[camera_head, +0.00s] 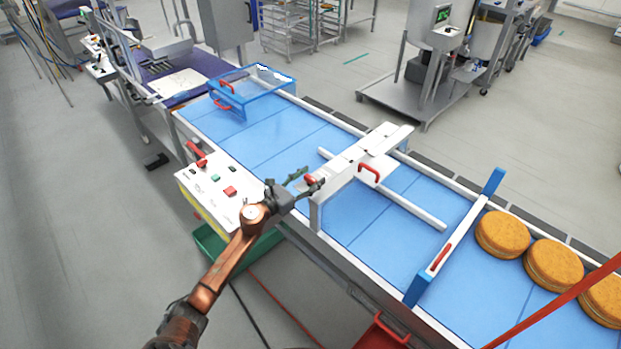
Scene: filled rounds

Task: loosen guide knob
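A small red knob (310,180) sits at the near end of the white housing across the blue conveyor, by the end of a long white guide rail (385,190). I take it for the guide knob. My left gripper (314,178) reaches it from the left, at the conveyor's near edge. Its two fingers are spread, one above and one below the knob, and the knob shows between them. Whether a finger touches it I cannot tell. My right gripper is not in view.
The white control box (215,190) with red and green buttons stands left of my gripper. A blue-framed clear guard (250,85) and a blue-ended gate (455,240) straddle the blue belt (375,225). Several round cakes (502,234) lie at right. A green crate (215,245) is below.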

